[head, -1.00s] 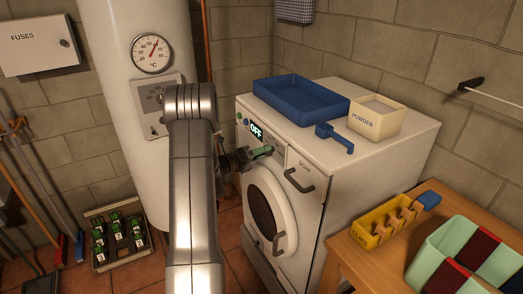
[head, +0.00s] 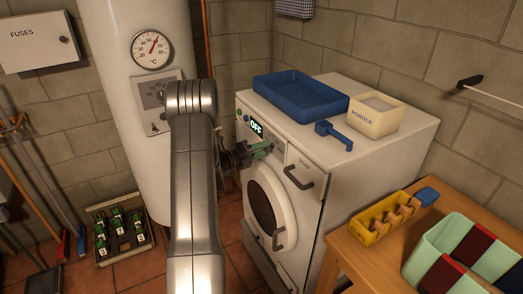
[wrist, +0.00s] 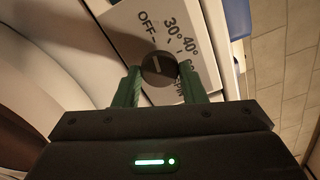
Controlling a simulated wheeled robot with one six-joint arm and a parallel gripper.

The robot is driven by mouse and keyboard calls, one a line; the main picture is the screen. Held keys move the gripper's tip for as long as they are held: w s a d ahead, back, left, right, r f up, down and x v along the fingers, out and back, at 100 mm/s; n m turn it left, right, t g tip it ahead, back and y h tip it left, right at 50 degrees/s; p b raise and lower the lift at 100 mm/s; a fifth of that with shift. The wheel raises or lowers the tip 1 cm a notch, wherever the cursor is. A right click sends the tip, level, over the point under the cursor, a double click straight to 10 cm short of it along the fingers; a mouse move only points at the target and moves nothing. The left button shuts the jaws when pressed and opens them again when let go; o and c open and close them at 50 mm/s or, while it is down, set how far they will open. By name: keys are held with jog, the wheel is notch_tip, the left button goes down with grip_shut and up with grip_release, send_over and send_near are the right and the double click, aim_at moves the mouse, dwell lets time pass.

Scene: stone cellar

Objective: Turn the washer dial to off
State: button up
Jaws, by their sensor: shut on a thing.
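The washer (head: 310,205) is a white front-loader with a round door. The dial (wrist: 156,66) is a dark round knob with a pale pointer line, seen in the wrist view. The label panel (wrist: 190,22) above it carries OFF, 30°, 40° and SPIN, the last partly covered by a finger. The pointer line is slanted; which way it points is hard to tell. My gripper (wrist: 158,76) is shut on the dial, with one green finger on each side. In the head view my gripper (head: 262,149) is at the control panel, and the dial is hidden.
A blue tray (head: 300,116), a POWDER box (head: 373,122) and a blue scoop (head: 333,136) are on the washer top. A wooden table (head: 360,262) with a yellow rack (head: 372,226) stands at right. The boiler (head: 125,110) stands left of the washer.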

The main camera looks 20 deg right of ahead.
jog(key=o, duration=1)
jog(key=shift+a, duration=0.1)
jog(key=a+b, duration=0.1)
jog(key=a, duration=0.3)
jog(key=a+b, duration=0.1)
jog(key=a, duration=0.4)
jog(key=s+a+b, duration=0.1)
jog(key=a, duration=0.3)
jog(key=shift+a, duration=0.35)
jog(key=d+p, duration=0.1)
jog(key=d, duration=0.3)
jog(key=d+p, duration=0.1)
jog(key=d, duration=0.4)
jog(key=w+d+p, duration=0.1)
jog(key=d, duration=0.3)
jog(key=shift+d, duration=0.4)
jog(key=shift+a, duration=0.1)
